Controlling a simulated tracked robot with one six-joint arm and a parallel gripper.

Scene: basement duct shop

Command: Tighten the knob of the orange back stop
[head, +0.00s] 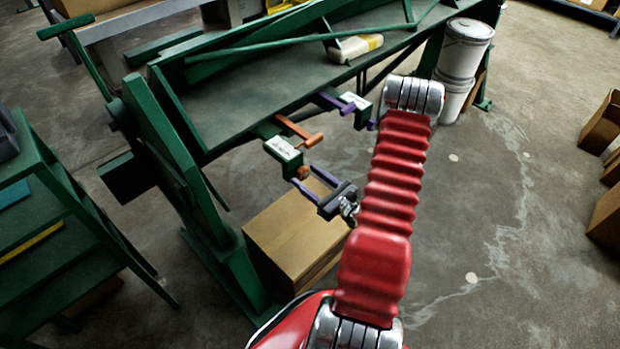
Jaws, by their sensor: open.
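The orange back stop (297,130) sticks out from the front edge of the green brake (235,112). Its bar is orange, and its green block carries a white label (283,148). Its small orange knob (303,173) shows below the right end of the block. My gripper (304,175) is open, its two fingers pointing up and left toward the knob, one tip on each side of it in the picture. I cannot tell whether the fingers are level with the knob or touch it. A second back stop with purple parts (355,103) sits to the right, its purple knob (371,125) close to my arm.
A cardboard box (290,235) stands on the floor below my gripper. White buckets (465,50) are stacked at the brake's right end. A green shelf cart (50,240) stands at left. A pale yellow-topped item (355,47) lies on the brake. The floor at right is mostly clear.

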